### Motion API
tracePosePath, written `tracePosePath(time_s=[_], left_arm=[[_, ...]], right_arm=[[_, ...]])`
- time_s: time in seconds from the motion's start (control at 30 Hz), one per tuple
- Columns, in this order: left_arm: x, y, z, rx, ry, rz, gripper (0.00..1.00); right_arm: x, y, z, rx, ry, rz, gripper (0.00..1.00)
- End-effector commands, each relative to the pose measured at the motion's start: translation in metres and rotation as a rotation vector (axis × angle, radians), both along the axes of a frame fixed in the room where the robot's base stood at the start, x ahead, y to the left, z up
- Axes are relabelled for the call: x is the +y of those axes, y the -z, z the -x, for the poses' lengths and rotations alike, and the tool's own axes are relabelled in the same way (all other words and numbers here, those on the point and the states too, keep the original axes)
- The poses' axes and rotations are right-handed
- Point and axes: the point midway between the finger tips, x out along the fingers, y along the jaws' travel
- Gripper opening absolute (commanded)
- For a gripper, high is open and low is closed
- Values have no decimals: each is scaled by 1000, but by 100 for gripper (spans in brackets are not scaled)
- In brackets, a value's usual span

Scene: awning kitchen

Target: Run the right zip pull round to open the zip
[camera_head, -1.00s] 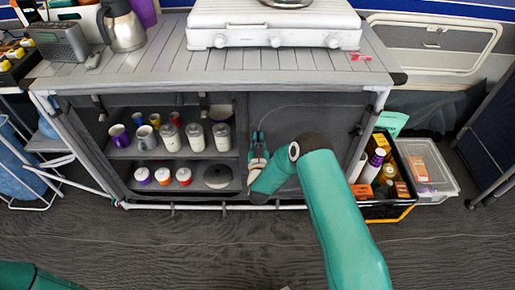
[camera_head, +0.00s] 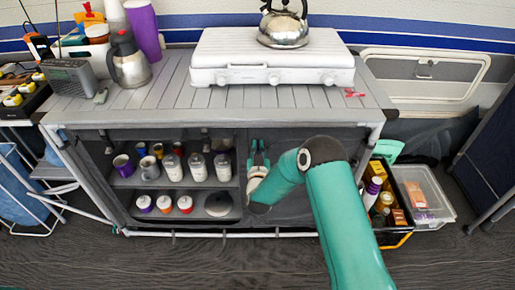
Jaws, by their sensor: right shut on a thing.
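The grey fabric kitchen stand fills the middle of the head view. Its right compartment has a dark zipped panel (camera_head: 294,207), largely covered by my right arm. My right gripper (camera_head: 258,151) is at the upper left part of this panel, beside the divider to the open shelves. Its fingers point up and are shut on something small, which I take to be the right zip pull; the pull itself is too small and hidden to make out. How far the zip is open cannot be told. My left gripper is out of view.
Left shelves hold cups and jars (camera_head: 172,168). A white stove (camera_head: 272,62) with a kettle (camera_head: 284,26) stands on the slatted top (camera_head: 190,98). A crate of bottles (camera_head: 391,239) and a clear box (camera_head: 424,190) sit at right. The floor in front is clear.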

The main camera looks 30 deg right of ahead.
Motion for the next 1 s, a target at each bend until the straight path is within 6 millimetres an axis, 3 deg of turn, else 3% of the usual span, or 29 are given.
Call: tracePosePath(time_s=[0.03,0.17,0.2,0.63,1.0], left_arm=[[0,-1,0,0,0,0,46],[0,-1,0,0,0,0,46],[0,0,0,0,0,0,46],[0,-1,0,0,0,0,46],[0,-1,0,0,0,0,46]], right_arm=[[0,-7,-2,-17,0,5,13],[0,-6,-2,-16,0,5,35],[0,-6,-2,-14,0,5,36],[5,-3,7,-8,-1,3,36],[36,-2,67,-6,-3,2,36]])
